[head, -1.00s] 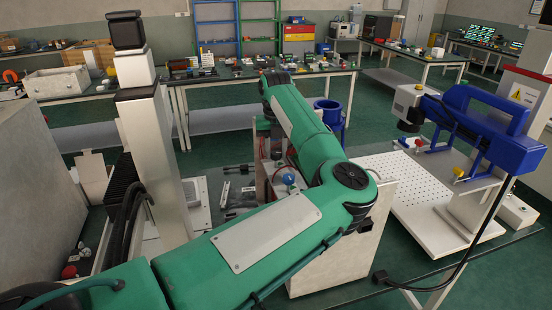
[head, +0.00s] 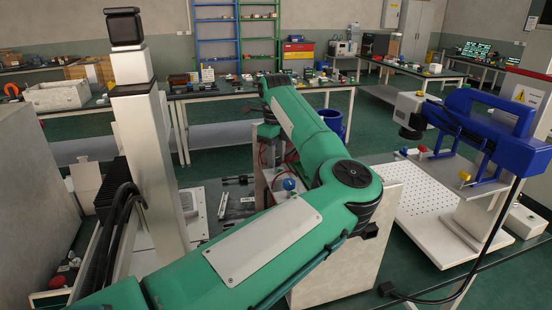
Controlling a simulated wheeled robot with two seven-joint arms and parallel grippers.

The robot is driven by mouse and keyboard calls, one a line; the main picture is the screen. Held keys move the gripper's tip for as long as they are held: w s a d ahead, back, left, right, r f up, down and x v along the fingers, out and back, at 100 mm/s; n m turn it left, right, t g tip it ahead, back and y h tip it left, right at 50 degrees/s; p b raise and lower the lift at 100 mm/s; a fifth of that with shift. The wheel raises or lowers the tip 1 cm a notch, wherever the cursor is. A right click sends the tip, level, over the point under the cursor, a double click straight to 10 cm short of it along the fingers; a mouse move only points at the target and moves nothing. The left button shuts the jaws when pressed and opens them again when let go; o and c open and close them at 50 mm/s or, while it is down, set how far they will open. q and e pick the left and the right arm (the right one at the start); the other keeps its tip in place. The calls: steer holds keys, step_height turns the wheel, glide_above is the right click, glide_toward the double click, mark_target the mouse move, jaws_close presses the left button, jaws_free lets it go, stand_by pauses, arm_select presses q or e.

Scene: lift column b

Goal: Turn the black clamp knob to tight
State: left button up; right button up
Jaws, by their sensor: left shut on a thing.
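My left arm is green and comes in from the lower left, bends at its elbow and reaches away to the wrist. My left gripper (head: 268,132) is below the wrist, beyond the forearm, small and largely hidden. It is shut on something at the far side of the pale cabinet. I cannot make out the black clamp knob itself; it appears covered by the gripper and arm. A blue ball-shaped knob (head: 289,184) shows close beside the forearm, apart from the gripper. My right gripper is not in view.
A white column (head: 145,140) with a black top stands at left. The pale cabinet (head: 340,260) is below my elbow. A blue-framed device (head: 470,130) stands at right by a perforated white plate (head: 425,195). Benches (head: 210,95) line the back.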

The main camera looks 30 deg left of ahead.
arm_select(q)
steer(key=shift+n, duration=0.9)
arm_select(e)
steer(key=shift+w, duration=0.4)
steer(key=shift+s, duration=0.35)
arm_select(q)
steer(key=o, duration=1)
steer(key=shift+c, duration=0.2)
